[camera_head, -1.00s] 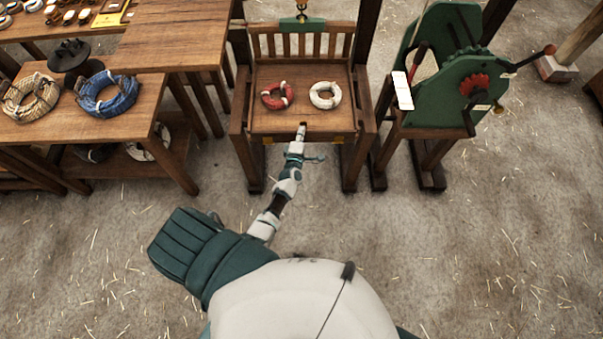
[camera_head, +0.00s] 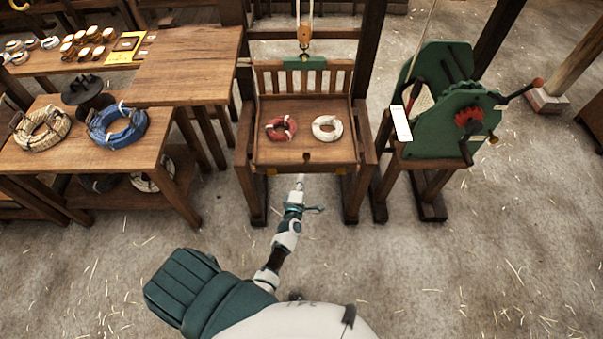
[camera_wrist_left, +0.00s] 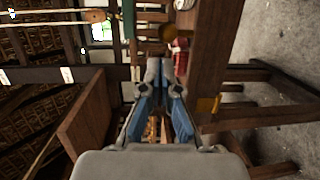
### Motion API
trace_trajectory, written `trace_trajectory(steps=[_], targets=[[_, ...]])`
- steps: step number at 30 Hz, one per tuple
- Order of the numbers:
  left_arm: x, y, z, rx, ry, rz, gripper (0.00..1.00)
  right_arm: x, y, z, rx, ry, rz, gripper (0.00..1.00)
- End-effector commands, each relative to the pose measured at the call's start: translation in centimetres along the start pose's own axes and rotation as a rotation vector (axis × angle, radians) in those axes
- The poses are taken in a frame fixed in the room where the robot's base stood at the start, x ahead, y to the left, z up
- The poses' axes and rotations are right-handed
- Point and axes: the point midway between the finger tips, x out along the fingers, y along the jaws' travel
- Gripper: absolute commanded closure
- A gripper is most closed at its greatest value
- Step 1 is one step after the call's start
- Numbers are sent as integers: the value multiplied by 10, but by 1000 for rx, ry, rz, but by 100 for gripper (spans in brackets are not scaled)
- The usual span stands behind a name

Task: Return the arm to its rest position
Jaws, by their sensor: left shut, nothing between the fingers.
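My left arm reaches forward from my body in the head view. Its gripper (camera_head: 301,180) is in front of and just short of the wooden seat-like stand (camera_head: 305,150). In the left wrist view the fingers (camera_wrist_left: 165,90) extend forward with nothing held between them. A red rope coil (camera_head: 281,128) and a white rope coil (camera_head: 327,128) lie on the stand, apart from the gripper. My right gripper is in neither view.
A green crank machine (camera_head: 445,120) stands right of the stand. At left, a wooden table (camera_head: 90,165) holds a tan coil (camera_head: 40,128) and a blue coil (camera_head: 117,126). A hook block (camera_head: 304,40) hangs above the stand's back. The straw-strewn floor is open in front.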

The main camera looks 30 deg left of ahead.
Motion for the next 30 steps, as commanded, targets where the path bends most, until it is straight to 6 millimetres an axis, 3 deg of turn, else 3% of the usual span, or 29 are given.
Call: trace_trajectory(steps=[3,9,20,23,25,30], targets=[[-24,2,0,-1,1,-1,100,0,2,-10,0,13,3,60],[-47,5,-1,-1,1,1,100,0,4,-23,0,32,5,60],[-52,0,2,14,-7,-9,100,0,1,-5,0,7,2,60],[-58,-28,12,95,-52,-62,100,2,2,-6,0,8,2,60],[-68,-65,23,208,-114,-128,100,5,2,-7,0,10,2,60],[-125,-189,47,593,-359,-334,100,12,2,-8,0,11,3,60]])
